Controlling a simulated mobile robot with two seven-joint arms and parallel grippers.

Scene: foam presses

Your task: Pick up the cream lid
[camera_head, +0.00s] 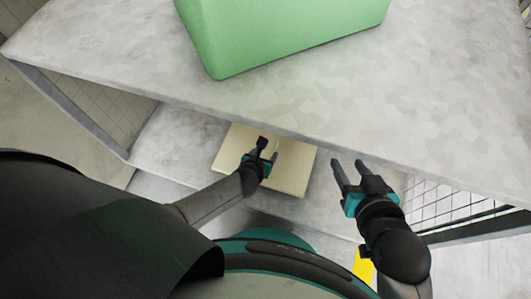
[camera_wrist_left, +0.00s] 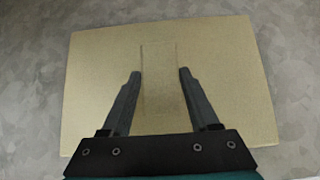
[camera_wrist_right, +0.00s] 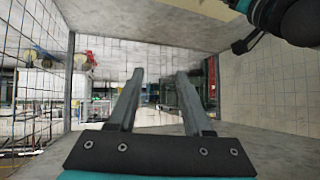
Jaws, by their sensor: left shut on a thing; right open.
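The cream lid (camera_head: 294,172) is a flat, square piece on the lower grey shelf, partly under the edge of the upper shelf. A raised strip runs along its middle in the left wrist view (camera_wrist_left: 90,90). My left gripper (camera_head: 268,148) is over the lid, with its fingers on both sides of this strip, shut on it. The finger contact itself is hard to see. My right gripper (camera_head: 347,163) is open and empty, to the right of the lid; its two fingers stand apart in the right wrist view (camera_wrist_right: 160,75).
A green box (camera_head: 280,35) stands on the upper grey shelf (camera_head: 120,50), whose front edge lies just beyond both grippers. Wire mesh (camera_head: 440,205) closes the right side of the lower level. Bare lower shelf (camera_head: 165,140) shows left of the lid.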

